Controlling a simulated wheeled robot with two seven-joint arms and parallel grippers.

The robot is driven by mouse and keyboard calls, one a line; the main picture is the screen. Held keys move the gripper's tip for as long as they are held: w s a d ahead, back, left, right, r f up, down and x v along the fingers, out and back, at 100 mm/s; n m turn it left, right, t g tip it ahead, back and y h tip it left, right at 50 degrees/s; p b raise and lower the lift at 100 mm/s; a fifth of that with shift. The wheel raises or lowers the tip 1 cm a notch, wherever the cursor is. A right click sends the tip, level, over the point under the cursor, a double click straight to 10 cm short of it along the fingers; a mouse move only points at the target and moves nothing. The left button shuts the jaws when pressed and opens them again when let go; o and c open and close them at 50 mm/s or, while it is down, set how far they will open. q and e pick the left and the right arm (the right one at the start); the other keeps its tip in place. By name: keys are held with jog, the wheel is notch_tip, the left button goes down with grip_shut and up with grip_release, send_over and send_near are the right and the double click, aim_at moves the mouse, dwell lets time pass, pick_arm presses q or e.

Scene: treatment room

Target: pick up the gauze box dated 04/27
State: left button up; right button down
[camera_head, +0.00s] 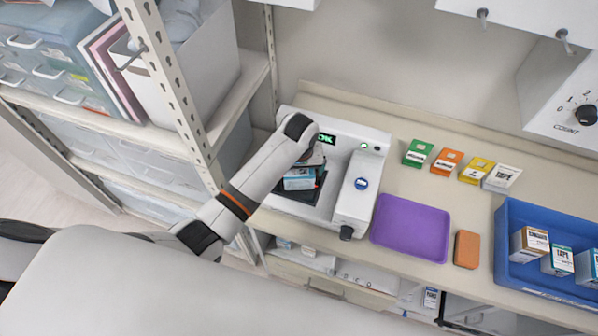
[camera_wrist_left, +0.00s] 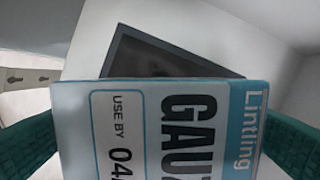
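A white and light-blue gauze box (camera_wrist_left: 160,130) fills the lower middle of the left wrist view. Its label shows "GAUZ", "Lintling" and "USE BY 04"; the rest of the date is cut off. In the head view the box (camera_head: 298,182) is at the dark plate of a white machine, partly hidden by my gripper. My left gripper (camera_head: 312,160) is over that plate, and its green finger pads press against both sides of the box. I cannot tell whether the box touches the plate. My right gripper is not in view.
The white machine (camera_head: 356,200) has a lit green display (camera_head: 326,139). A purple tray (camera_head: 410,228), an orange block (camera_head: 467,249) and a blue bin (camera_head: 520,279) with several boxes stand to its right. Several small coloured boxes line the back. A metal shelf post (camera_head: 176,85) stands left of my arm.

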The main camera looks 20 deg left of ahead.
pick_arm(q)
jog(key=c, duration=1)
jog(key=shift+o, duration=0.2)
jog(key=shift+r, duration=0.1)
